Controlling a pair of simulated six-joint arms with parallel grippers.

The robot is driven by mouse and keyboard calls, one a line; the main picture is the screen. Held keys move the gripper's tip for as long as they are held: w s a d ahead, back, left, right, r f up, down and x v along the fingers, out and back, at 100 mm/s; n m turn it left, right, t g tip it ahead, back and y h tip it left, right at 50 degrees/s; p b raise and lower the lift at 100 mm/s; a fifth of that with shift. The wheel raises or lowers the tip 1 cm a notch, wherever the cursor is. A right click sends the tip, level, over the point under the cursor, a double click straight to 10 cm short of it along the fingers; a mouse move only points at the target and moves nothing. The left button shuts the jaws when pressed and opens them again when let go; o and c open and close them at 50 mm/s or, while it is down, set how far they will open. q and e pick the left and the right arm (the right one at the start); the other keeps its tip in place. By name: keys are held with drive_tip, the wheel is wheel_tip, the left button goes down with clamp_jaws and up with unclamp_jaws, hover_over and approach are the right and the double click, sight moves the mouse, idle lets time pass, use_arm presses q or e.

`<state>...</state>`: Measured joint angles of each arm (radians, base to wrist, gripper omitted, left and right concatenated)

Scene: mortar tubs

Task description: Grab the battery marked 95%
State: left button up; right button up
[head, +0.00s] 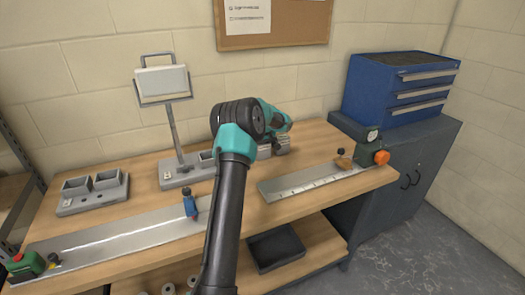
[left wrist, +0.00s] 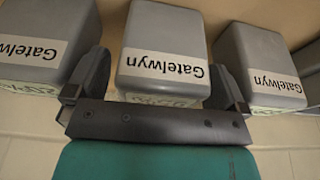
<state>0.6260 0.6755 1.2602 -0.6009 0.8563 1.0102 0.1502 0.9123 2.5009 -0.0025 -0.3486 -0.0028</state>
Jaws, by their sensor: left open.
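In the left wrist view three grey batteries stand in a row, each with a "Gatelwyn" label: a left battery (left wrist: 45,25), a middle battery (left wrist: 165,30) and a right battery (left wrist: 258,65). A green percent tag on the middle one is partly covered by my gripper and unreadable; the left one's tag looks like 20% but is partly hidden. The right one's tag is unclear. My left gripper (left wrist: 160,88) is open, its fingers on either side of the middle battery's near end. In the head view my left gripper (head: 281,138) is over the bench, largely hidden by its wrist.
A wooden bench (head: 120,180) carries grey twin holders (head: 92,194), a stand with a tilted panel (head: 163,83), a long metal rail (head: 120,235) and a shorter ruled rail (head: 305,183). A blue drawer box (head: 375,95) sits on the cabinet at right. A dark tray (head: 276,249) lies below.

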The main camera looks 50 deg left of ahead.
use_arm(q)
drive_tip(key=shift+c, duration=0.5)
drive_tip(key=c, duration=1.1)
drive_tip(key=shift+r, duration=0.1)
drive_tip(key=shift+c, duration=0.2)
drive_tip(key=shift+r, duration=1.6)
drive_tip(key=shift+s+d+r, duration=0.1)
drive_tip(key=shift+d+r, duration=0.05)
drive_tip(key=s+d+r, duration=0.1)
drive_tip(key=s+d, duration=0.8)
drive_tip(key=d, duration=0.3)
drive_tip(key=shift+d+r, duration=0.2)
drive_tip(key=shift+d, duration=0.15)
